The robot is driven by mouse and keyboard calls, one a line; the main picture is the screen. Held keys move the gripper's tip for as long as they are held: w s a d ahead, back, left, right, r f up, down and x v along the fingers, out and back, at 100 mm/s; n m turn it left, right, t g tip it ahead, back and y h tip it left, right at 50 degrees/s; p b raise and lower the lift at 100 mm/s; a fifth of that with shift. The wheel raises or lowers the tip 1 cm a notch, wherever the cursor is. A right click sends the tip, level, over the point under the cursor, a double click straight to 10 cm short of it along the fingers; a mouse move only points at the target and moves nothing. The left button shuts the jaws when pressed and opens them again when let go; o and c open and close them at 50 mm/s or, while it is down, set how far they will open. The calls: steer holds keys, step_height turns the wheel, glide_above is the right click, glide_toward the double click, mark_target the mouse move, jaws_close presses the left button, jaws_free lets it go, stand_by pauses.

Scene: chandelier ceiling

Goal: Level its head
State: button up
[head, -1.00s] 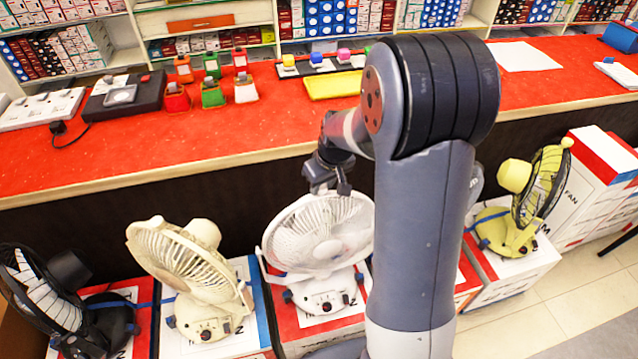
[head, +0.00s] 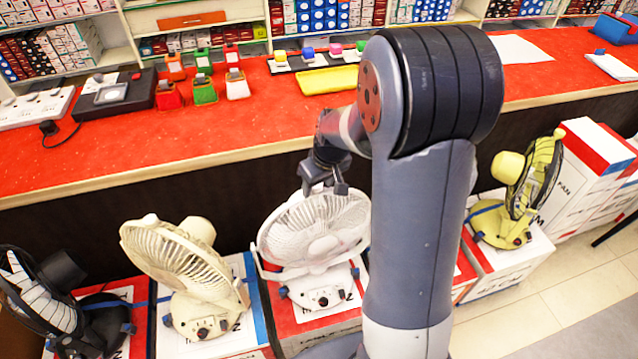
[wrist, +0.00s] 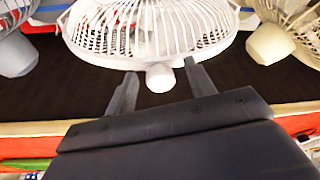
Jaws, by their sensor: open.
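A white desk fan (head: 318,240) stands in the middle of the row, its round caged head facing forward and tilted somewhat upward. Its base (head: 322,292) has a dark knob and rests on a box. My gripper (head: 324,190) is at the top rear edge of this fan's head. In the wrist view the open fingers (wrist: 161,70) reach toward the cage (wrist: 145,35), one on each side of the white rear motor housing (wrist: 160,78). I cannot tell whether either finger touches the fan.
A cream fan (head: 185,265) and a black fan (head: 50,300) stand to the left, a yellow fan (head: 520,190) to the right. A red counter (head: 230,130) runs behind, its front edge close to my gripper. Open tiled floor (head: 530,300) lies at right.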

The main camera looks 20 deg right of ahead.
steer(key=v, duration=1)
steer(key=shift+r, duration=0.35)
steer(key=shift+s+f, duration=0.1)
steer(key=shift+s, duration=0.05)
steer(key=x, duration=1.1)
steer(key=shift+w+r+p, duration=0.3)
steer(key=shift+w, duration=0.3)
steer(key=shift+w+f, duration=0.1)
steer(key=shift+w, duration=0.7)
steer(key=shift+s, duration=0.15)
